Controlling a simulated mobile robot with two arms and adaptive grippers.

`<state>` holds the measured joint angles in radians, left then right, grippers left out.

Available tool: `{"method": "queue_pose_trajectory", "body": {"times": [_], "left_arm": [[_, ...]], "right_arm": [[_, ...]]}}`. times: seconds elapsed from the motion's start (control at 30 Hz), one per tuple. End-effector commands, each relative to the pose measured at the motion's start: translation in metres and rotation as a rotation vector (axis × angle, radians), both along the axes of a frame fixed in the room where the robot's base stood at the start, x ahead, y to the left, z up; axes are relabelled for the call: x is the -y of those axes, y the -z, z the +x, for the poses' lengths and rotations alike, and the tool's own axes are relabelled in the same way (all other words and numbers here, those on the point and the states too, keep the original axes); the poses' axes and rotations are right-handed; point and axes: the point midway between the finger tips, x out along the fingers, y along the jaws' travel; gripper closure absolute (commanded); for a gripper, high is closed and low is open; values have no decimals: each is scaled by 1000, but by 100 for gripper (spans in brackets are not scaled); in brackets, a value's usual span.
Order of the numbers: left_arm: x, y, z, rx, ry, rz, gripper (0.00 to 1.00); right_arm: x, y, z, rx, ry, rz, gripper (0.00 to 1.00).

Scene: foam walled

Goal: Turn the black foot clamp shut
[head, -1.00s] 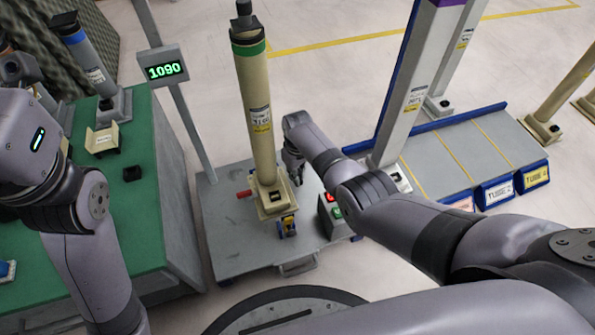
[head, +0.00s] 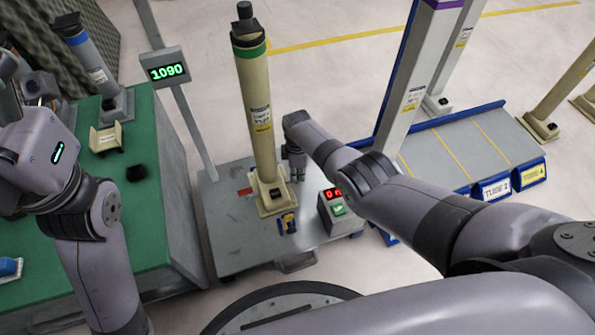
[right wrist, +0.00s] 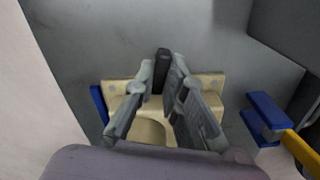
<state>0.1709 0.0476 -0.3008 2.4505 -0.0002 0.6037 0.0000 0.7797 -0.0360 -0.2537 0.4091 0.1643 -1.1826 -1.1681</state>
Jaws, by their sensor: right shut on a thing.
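A tall beige tube (head: 256,110) with a green band stands upright in a beige square foot (head: 268,207) on a grey platform (head: 225,235). My right gripper (head: 297,176) points down close beside the foot's right side. In the right wrist view its two fingers (right wrist: 164,75) are close together at the black clamp (right wrist: 162,60) and hold it above the beige foot (right wrist: 205,84). The clamp's lower part is hidden by the fingers. A dark part at the far left may be my left gripper (head: 38,86); its fingers cannot be made out.
A yellow and blue clamp (head: 288,222) sits at the foot's front, a red one (head: 244,191) at its left. A grey control box (head: 334,214) stands right of the foot.

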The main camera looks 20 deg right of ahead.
Motion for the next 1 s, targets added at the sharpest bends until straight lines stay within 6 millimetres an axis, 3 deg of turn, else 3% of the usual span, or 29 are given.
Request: {"method": "queue_pose_trajectory", "body": {"times": [0.4,1.0], "left_arm": [[0,0,0,-1,0,2,28],[0,1,1,-5,-2,4,28]], "right_arm": [[0,0,1,2,-248,0,100],[0,0,1,2,-310,0,100]]}}
